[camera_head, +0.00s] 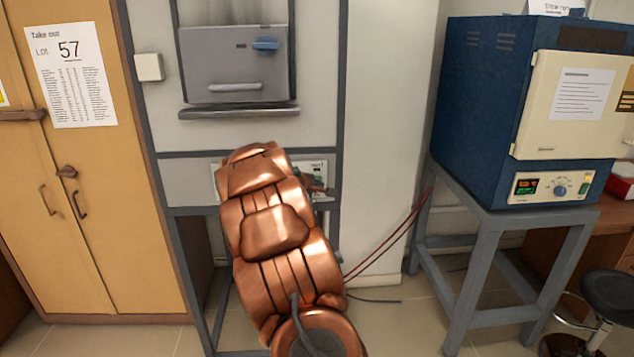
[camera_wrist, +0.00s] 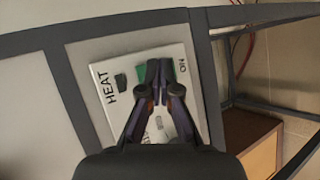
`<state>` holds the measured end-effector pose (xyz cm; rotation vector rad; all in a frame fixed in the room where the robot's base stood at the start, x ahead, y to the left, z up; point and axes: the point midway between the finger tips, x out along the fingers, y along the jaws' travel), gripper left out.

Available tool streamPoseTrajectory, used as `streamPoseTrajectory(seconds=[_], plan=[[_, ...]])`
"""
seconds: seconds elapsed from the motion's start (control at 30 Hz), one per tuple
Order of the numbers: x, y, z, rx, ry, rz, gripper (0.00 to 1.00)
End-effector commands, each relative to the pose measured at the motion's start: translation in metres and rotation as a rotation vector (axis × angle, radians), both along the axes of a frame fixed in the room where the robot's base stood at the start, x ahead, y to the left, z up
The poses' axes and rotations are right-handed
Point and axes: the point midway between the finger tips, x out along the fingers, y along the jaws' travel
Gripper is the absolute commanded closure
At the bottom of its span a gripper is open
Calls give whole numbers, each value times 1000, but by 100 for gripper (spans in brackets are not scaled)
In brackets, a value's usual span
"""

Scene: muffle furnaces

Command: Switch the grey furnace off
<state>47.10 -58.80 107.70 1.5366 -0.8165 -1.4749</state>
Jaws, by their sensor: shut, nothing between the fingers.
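The grey furnace (camera_head: 235,62) stands in a grey frame, its door shut, with a blue handle on the door. Its white control panel (camera_head: 317,167) is below, mostly hidden behind my copper arm in the head view. In the wrist view the panel (camera_wrist: 100,70) appears turned, with the words HEAT and ON. A green switch (camera_wrist: 169,72) lies at my fingertips, partly covered by them. A dark rocker or lamp (camera_wrist: 120,81) sits by HEAT. My gripper (camera_wrist: 158,68) is shut and empty in front of the green switch; I cannot tell whether it touches.
A blue furnace (camera_head: 480,100) with its own lit panel stands on a grey stand (camera_head: 485,215) to the right. Red cables (camera_head: 390,240) hang between the two. A yellow cabinet (camera_head: 90,190) is at left, and a black stool (camera_head: 610,295) at lower right.

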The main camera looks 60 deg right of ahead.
Motion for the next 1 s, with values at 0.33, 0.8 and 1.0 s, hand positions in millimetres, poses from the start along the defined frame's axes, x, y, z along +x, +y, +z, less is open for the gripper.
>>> streamPoseTrajectory(seconds=[0.33,0.8,1.0], plan=[[-14,17,-6,-1,-1,0,100],[-31,39,-7,0,0,-1,100],[-31,38,-6,0,0,-1,100]])
